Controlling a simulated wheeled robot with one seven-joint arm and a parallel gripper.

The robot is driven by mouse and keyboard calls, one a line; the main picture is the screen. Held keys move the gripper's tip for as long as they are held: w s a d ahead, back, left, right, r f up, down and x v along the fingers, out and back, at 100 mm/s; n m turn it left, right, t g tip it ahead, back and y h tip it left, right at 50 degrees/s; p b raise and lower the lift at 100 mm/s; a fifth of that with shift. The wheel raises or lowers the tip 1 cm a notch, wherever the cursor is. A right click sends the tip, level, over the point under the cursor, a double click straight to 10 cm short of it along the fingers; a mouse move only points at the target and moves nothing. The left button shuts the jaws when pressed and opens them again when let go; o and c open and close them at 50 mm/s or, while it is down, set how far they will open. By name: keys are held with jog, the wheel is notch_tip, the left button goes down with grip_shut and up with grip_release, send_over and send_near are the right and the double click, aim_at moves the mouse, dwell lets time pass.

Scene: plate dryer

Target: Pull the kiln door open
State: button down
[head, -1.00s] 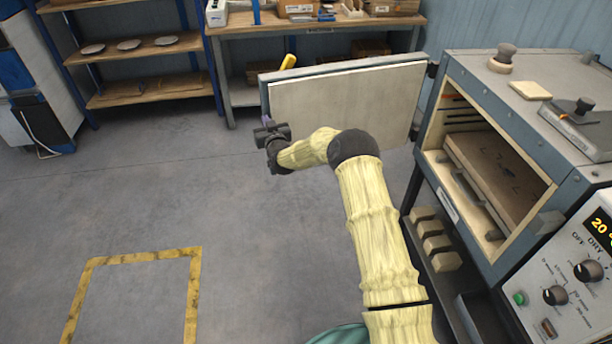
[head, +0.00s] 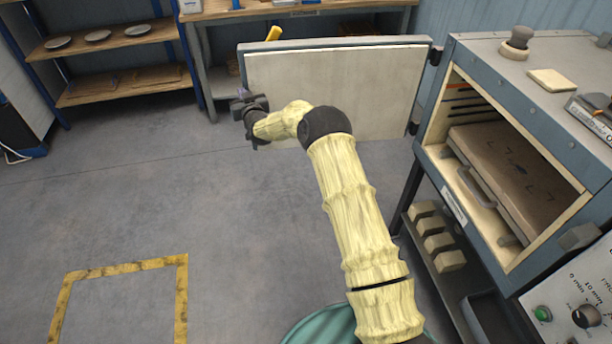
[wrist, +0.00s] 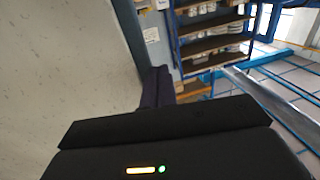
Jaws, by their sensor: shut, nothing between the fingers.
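The kiln (head: 500,65) stands at the right with its chamber exposed. Its door (head: 335,95) is swung wide open to the left on its hinge side, its pale inner face toward me. A yellow handle (head: 274,33) shows above the door's top edge near its free end. My gripper (head: 243,96) is at the door's free left edge, with my arm in front of the inner face. In the wrist view, the closed dark fingers (wrist: 156,88) are beside the door's edge, and the inner face (wrist: 60,60) fills the left. I cannot tell whether they touch the door.
A slab (head: 510,165) lies inside the kiln. Several small blocks (head: 435,240) sit on the shelf below it. A rack with plates (head: 98,58) and a workbench (head: 220,15) stand at the back. The floor at left, with yellow marking (head: 125,268), is clear.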

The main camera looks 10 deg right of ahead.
jog(key=shift+w, duration=0.35)
jog(key=shift+s, duration=0.1)
jog(key=s+a+b, duration=0.1)
jog(key=s+b, duration=0.1)
jog(key=s, duration=1.2)
dwell(0.3)
jog(key=shift+r, duration=0.1)
